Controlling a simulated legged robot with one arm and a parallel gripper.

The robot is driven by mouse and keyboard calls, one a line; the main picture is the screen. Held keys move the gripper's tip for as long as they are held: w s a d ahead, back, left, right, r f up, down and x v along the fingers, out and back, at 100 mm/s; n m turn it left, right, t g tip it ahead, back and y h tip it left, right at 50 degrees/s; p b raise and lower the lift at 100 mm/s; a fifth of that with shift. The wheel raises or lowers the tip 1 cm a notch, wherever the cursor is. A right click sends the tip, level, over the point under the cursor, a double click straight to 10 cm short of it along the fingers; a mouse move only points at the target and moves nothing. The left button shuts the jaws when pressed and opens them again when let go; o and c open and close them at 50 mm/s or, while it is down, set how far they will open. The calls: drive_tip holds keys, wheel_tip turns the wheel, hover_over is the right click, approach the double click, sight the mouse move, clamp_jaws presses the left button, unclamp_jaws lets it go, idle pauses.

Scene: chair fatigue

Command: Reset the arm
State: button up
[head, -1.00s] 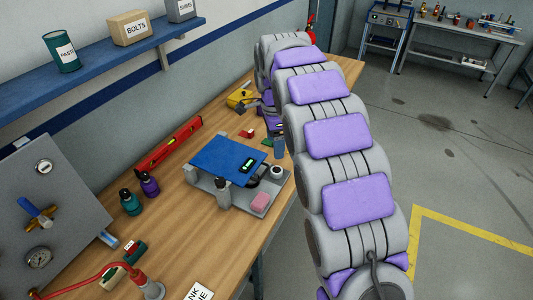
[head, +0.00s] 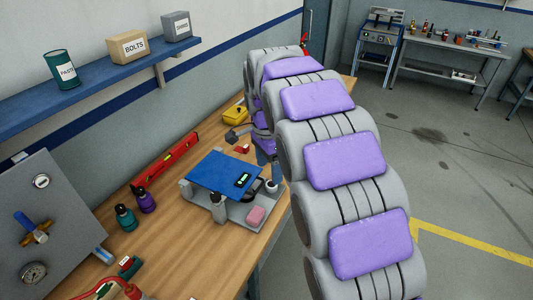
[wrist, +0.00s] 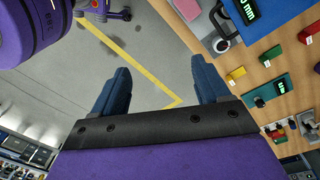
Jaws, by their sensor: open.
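My gripper shows in the wrist view (wrist: 160,90) with two blue fingers spread wide apart. Nothing is between them; grey floor with a yellow line shows behind. In the head view my grey and purple arm reaches from the lower right toward the back of the workbench (head: 165,240) and curves down at its far end. A blue plate on a grey stand (head: 222,172) with a digital display sits on the bench left of the arm.
On the bench are a red level (head: 167,162), green and purple bottles (head: 125,217), a pink block (head: 256,216) and a yellow item (head: 236,113). A grey panel (head: 60,230) stands at left. A blue shelf (head: 90,80) holds containers. Open floor (head: 460,180) lies right.

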drive_tip(key=s+d+r+n, duration=0.1)
drive_tip(key=s+d+n, duration=0.2)
drive_tip(key=s, duration=0.5)
drive_tip(key=s+d+r+n, duration=0.1)
drive_tip(key=s+d+n, duration=0.2)
drive_tip(key=s, duration=0.5)
drive_tip(key=s+d+f+n, duration=0.1)
drive_tip(key=s+f+n, duration=0.1)
drive_tip(key=s, duration=0.8)
drive_tip(key=s+d+f+n+g, duration=0.1)
drive_tip(key=s+f+n, duration=0.2)
drive_tip(key=s, duration=0.8)
drive_tip(key=shift+d+n+y, duration=0.2)
drive_tip(key=shift+n+y, duration=0.1)
drive_tip(key=shift+n, duration=0.8)
drive_tip(key=shift+f, duration=0.1)
